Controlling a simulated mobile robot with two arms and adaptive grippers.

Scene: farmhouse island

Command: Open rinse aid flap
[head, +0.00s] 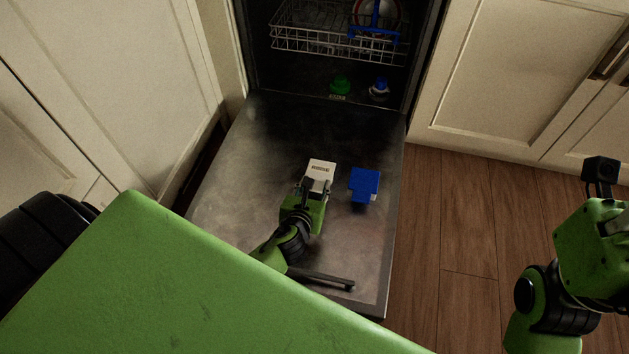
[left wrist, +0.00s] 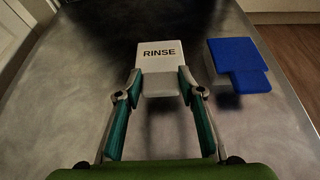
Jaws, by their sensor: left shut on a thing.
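The white rinse aid flap (head: 321,167) lies on the inner face of the lowered dishwasher door (head: 250,150). In the left wrist view the flap (left wrist: 159,53) bears the word RINSE, and its near part is between my fingers. My left gripper (head: 314,186) is shut on the flap; in the left wrist view the fingertips of this gripper (left wrist: 160,82) touch its two sides. I cannot tell from these frames whether the flap is raised.
A blue lid (head: 364,183) on a pale base sits right of the flap, close to my left gripper. Beyond the door are a green cap (head: 340,84), a blue and white cap (head: 379,88) and a wire rack (head: 320,38). Wooden floor (head: 455,230) lies to the right.

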